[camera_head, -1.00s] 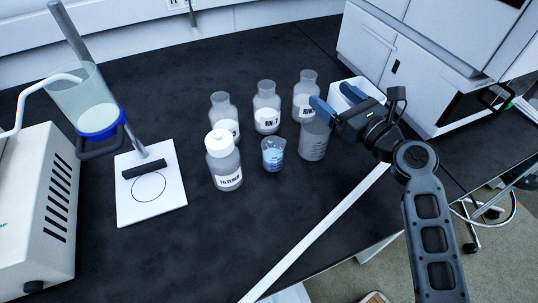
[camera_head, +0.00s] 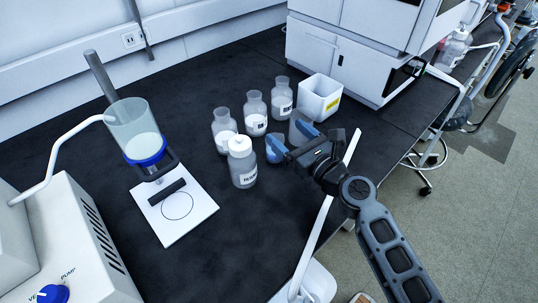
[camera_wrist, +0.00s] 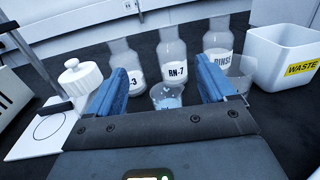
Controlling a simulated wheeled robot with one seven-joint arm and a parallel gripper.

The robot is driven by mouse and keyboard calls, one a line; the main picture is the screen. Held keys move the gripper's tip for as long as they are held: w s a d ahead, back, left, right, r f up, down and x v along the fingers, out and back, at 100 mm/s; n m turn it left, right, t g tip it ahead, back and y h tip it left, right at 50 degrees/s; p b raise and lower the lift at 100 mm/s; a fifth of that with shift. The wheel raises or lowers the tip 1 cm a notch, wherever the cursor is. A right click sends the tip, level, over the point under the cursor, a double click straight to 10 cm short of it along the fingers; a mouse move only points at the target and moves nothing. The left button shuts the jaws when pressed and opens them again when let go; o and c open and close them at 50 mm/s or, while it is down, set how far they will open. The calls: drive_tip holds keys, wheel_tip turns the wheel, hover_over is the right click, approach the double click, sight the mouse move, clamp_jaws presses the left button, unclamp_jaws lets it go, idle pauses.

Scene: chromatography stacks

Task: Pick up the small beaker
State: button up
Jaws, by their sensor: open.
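The small beaker (camera_wrist: 167,98) is clear and holds a little pale blue liquid. In the wrist view it stands upright on the black bench, ahead of my gripper (camera_wrist: 161,72) and between the lines of its two blue fingers. The fingers are spread and hold nothing. In the head view my gripper (camera_head: 290,138) is over the beaker's place, and a blue fingertip covers most of the beaker. I cannot tell from these views whether a finger touches it.
A larger beaker (camera_head: 301,124) stands close by at the right finger. A white-capped bottle (camera_head: 242,168) is left of my gripper. Labelled bottles (camera_head: 255,115) stand behind, with a white waste bin (camera_head: 318,98) to their right. A filter stand base (camera_head: 178,212) is at left.

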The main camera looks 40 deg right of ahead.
wheel_tip(320, 180, down, 9)
drive_tip(key=b, duration=0.6)
drive_tip(key=shift+s+a+r, duration=0.1)
drive_tip(key=shift+a+r, duration=0.05)
drive_tip(key=shift+r, duration=0.05)
drive_tip(key=shift+w+r+p, duration=0.35)
drive_tip(key=shift+w+p, duration=0.05)
drive_tip(key=shift+w, duration=0.05)
drive_tip(key=shift+w+d+f+p, duration=0.1)
drive_tip(key=shift+w+d+p, duration=0.15)
drive_tip(key=shift+w, duration=1.4)
drive_tip(key=shift+w+d+p, duration=0.1)
drive_tip(key=shift+w+d, duration=0.2)
drive_tip(key=shift+w, duration=1.35)
drive_tip(key=shift+c, duration=0.3)
drive_tip(key=c, duration=1)
